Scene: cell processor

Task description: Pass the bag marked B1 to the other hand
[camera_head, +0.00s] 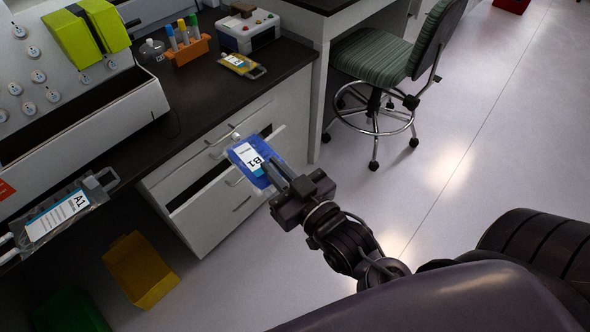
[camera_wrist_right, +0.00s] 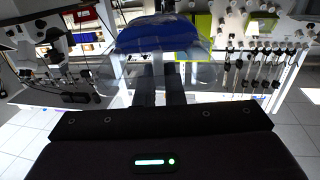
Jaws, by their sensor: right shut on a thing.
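The bag marked B1 (camera_head: 248,160) is blue with a white label. It is held in the air in front of the drawers in the head view. My right gripper (camera_head: 270,172) is shut on the near end of this bag. In the right wrist view, the blue bag (camera_wrist_right: 165,35) with its clear edges extends beyond the fingers of my right gripper (camera_wrist_right: 160,82). My left gripper is not in view.
A bag marked A1 (camera_head: 60,216) lies at the left bench edge. A yellow bag (camera_head: 241,64) lies on the dark bench near an orange tube rack (camera_head: 187,50). A drawer (camera_head: 215,185) stands open below. A yellow bin (camera_head: 140,268) and a green chair (camera_head: 385,58) stand on the floor.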

